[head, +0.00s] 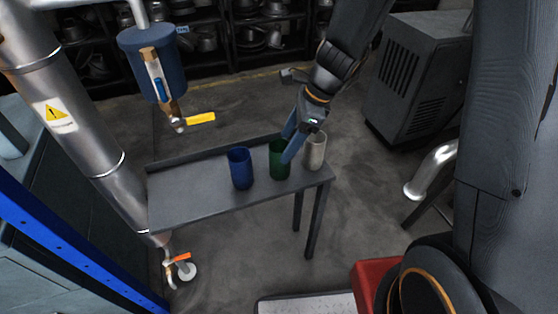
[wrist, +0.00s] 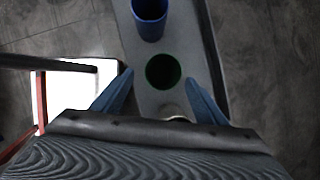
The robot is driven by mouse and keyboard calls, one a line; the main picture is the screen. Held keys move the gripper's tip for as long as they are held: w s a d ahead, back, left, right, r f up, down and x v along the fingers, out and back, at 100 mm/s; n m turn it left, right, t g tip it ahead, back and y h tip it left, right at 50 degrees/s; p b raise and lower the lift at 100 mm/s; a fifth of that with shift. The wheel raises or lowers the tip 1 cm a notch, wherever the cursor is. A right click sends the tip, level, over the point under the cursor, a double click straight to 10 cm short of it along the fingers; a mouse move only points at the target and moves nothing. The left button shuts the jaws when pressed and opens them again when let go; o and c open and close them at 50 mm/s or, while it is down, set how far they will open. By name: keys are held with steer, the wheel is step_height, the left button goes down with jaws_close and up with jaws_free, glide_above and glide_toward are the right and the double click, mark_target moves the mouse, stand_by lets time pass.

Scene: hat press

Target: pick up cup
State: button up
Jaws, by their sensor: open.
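Three cups stand upright in a row on a narrow grey table (head: 190,190). The blue cup (head: 240,170) is at left, the green cup (head: 279,172) in the middle and the pale grey cup (head: 317,153) at right. My gripper (head: 285,150) is open, its blue fingers pointing down at the green cup. One finger overlaps that cup in the head view. In the wrist view the green cup (wrist: 163,71) appears between and just beyond the fingertips (wrist: 159,78); contact cannot be told. The blue cup (wrist: 149,18) is farther up, and the pale cup is mostly hidden behind the gripper.
A blue cylinder (head: 152,62) with a yellow-handled valve (head: 200,119) hangs above the table's left end. A steel pipe (head: 75,105) rises at left. A dark cabinet (head: 415,80) stands at right, and shelves (head: 215,35) line the back. The table's left part is bare.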

mark_target(278, 171)
steer(key=x, duration=0.5)
steer(key=b+x, duration=0.1)
steer(key=x, duration=0.1)
steer(key=shift+w+d+f, duration=0.2)
steer(key=shift+d+f, duration=0.05)
steer(key=shift+f, duration=0.1)
steer(key=shift+c, duration=0.3)
steer(key=c, duration=1.1)
steer(key=shift+r, duration=0.1)
steer(key=shift+c, duration=0.2)
